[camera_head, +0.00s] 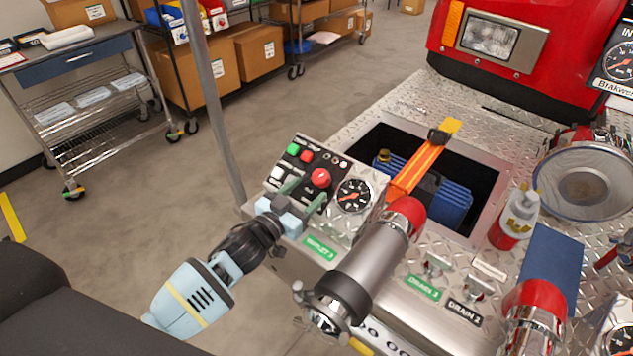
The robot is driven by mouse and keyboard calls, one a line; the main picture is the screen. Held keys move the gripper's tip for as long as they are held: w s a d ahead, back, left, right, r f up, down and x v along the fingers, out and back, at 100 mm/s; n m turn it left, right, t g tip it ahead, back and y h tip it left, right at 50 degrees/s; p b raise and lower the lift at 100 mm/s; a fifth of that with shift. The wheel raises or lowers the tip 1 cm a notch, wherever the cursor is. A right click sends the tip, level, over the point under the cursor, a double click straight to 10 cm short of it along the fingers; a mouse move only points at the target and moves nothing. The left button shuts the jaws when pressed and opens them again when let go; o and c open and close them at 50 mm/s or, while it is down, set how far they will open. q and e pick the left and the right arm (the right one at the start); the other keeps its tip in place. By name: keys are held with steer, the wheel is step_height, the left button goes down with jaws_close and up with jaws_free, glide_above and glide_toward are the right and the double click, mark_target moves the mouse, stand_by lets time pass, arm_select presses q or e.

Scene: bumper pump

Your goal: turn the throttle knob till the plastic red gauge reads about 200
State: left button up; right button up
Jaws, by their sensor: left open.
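A small control panel (318,198) stands on the diamond-plate bumper, with green, red and white buttons and a red knob (320,178). A round black-faced gauge (354,195) sits on the panel's right side; its reading is too small to tell. My left gripper (289,193) comes in from the lower left, its fingers open over the panel's lower left part. Whatever lies between the fingers is mostly hidden by the gripper. A second gauge (618,62) shows at the far right edge. My right gripper is not in view.
A large metal nozzle (362,262) with a red end lies just right of my left gripper. An orange strap (422,160) crosses an open well holding a blue item. A white-and-red bottle (515,220) and a strainer (585,185) stand further right. A grey pole (215,100) rises left of the panel.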

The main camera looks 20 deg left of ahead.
mark_target(315, 180)
arm_select(q)
steer(key=shift+x, duration=2.4)
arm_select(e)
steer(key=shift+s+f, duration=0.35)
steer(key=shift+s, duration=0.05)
arm_select(q)
steer(key=shift+c, duration=0.4)
steer(key=c, duration=0.9)
steer(key=shift+w+a+r+m+g+h, duration=0.1)
steer(key=shift+m+g+h, duration=0.15)
steer(key=shift+m+h, duration=0.35)
steer(key=shift+a+r+m+g+h, duration=0.1)
steer(key=shift+m+g+h, duration=0.15)
steer(key=shift+m+h, duration=0.35)
steer(key=shift+f+m+g+h+p, duration=0.15)
steer(key=shift+m+g+h, duration=0.5)
steer(key=shift+m, duration=0.35)
steer(key=shift+f+m+g+h+p, duration=0.15)
steer(key=shift+m+g+h, duration=0.4)
steer(key=shift+m+h, duration=0.35)
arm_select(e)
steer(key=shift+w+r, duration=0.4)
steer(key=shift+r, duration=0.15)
arm_select(q)
steer(key=shift+r, duration=0.1)
steer(key=o, duration=1)
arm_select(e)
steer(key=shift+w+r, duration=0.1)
